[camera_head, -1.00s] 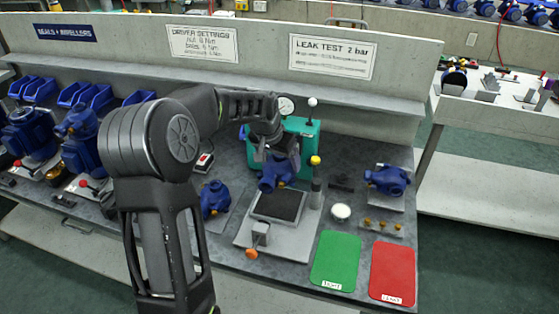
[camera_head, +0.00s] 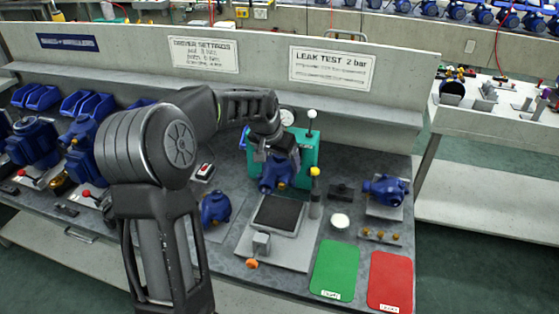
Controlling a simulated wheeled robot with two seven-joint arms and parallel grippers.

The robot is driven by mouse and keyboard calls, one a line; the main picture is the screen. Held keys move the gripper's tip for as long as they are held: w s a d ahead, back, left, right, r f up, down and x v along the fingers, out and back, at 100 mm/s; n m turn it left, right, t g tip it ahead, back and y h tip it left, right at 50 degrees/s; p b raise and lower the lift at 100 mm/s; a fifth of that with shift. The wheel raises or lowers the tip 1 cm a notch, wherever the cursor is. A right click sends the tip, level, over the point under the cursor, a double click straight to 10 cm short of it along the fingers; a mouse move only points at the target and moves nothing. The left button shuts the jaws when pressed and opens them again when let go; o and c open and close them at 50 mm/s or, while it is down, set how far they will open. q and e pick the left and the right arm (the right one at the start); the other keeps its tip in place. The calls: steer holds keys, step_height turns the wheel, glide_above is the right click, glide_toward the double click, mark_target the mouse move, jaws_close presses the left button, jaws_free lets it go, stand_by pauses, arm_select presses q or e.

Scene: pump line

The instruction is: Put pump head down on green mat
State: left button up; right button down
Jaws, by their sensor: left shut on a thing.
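My left gripper (camera_head: 276,158) is shut on a blue pump head (camera_head: 276,178) and holds it above the back of the black test pad (camera_head: 278,213), in front of the green test unit (camera_head: 305,149). The fingertips are partly hidden by the arm and the pump head. The green mat (camera_head: 335,269) lies flat and empty at the front right of the bench, to the right of and nearer than the pump head. My right gripper is not in view.
A red mat (camera_head: 391,281) lies right of the green mat. Another blue pump head (camera_head: 385,189) sits on a plate behind them, and one (camera_head: 215,208) stands left of the fixture. A white round cap (camera_head: 340,221) and small brass fittings (camera_head: 381,236) lie behind the mats.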

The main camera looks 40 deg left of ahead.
arm_select(q)
steer(key=shift+r, duration=0.1)
steer(key=s+d+f, duration=0.2)
steer(key=d, duration=0.9)
steer(key=s+d+f+m, duration=0.1)
steer(key=d+f, duration=0.1)
steer(key=d, duration=1)
steer(key=shift+s+m+h, duration=0.3)
steer(key=shift+s, duration=0.1)
steer(key=shift+d, duration=0.15)
